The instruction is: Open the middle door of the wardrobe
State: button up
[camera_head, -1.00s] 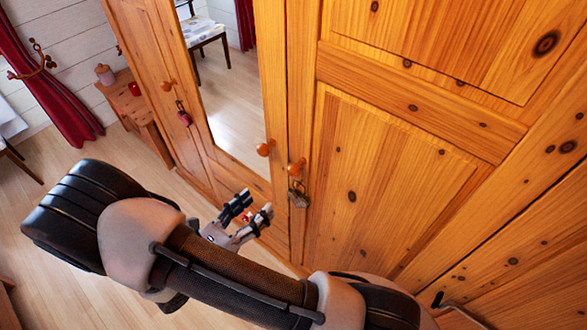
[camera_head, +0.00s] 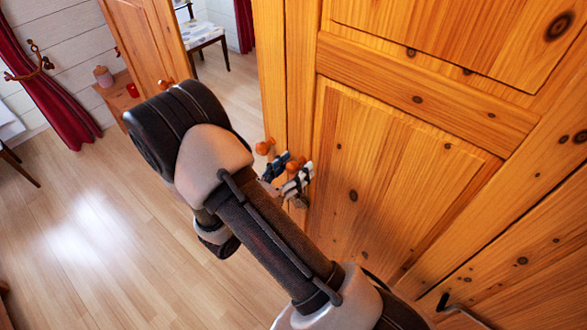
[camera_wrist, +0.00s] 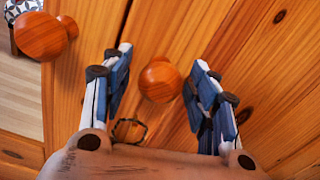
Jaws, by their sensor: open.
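The wardrobe has a mirrored door (camera_head: 232,85) and a panelled wooden door (camera_head: 360,190) to its right. Near their shared edge, the mirrored door carries a round knob (camera_head: 264,147). The wooden door's knob (camera_head: 295,163) is partly hidden by my gripper (camera_head: 285,170). In the wrist view, my gripper (camera_wrist: 162,57) is open, with its fingers on either side of the wooden door's knob (camera_wrist: 160,82). I cannot tell whether they touch it. The mirrored door's knob (camera_wrist: 40,36) is outside the fingers, at upper left. Both doors look shut.
The floor (camera_head: 90,215) at left is clear.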

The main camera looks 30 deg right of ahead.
grip_shut()
dwell(0.7)
